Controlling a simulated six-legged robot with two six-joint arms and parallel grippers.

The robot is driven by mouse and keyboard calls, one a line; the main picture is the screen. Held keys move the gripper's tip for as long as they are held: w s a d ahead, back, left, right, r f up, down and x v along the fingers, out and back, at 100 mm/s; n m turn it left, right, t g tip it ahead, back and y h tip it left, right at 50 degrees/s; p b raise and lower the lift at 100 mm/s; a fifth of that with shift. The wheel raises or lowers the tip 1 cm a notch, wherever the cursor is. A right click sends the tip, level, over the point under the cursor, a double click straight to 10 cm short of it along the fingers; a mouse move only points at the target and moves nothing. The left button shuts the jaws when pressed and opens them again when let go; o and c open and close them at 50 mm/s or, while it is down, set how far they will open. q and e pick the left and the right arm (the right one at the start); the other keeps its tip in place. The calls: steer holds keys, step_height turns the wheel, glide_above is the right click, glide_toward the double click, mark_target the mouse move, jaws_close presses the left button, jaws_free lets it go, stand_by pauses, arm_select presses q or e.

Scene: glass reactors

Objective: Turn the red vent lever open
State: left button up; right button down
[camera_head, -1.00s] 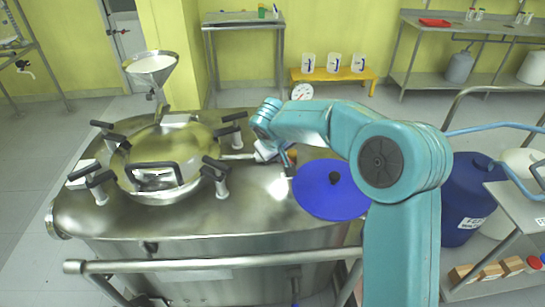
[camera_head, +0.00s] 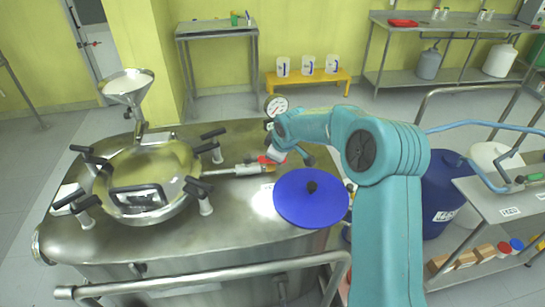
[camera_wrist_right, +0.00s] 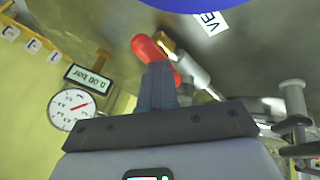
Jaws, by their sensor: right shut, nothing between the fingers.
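The red vent lever (camera_wrist_right: 145,47) shows in the right wrist view as a red handle by a brass fitting (camera_wrist_right: 167,44) on a metal pipe. In the head view only a bit of the red lever (camera_head: 268,160) shows beside my right gripper (camera_head: 272,156), above the reactor lid (camera_head: 245,205). In the right wrist view my right gripper (camera_wrist_right: 158,72) has its fingers together with nothing between them. The fingertips overlap part of the lever; I cannot tell whether they touch it. My left gripper is in neither view.
A round gauge (camera_head: 277,105) stands behind the lever; a small display (camera_wrist_right: 88,80) reads 0.00 bar. A blue round cover (camera_head: 305,205) lies right of the lever. A clamped round hatch (camera_head: 150,175) and funnel (camera_head: 128,82) are left. A rail (camera_head: 200,278) runs in front.

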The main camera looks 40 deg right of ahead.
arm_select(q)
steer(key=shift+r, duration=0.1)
arm_select(e)
steer(key=shift+w+d+f, duration=0.1)
steer(key=shift+w+d, duration=0.1)
steer(key=shift+d, duration=0.3)
stand_by(0.5)
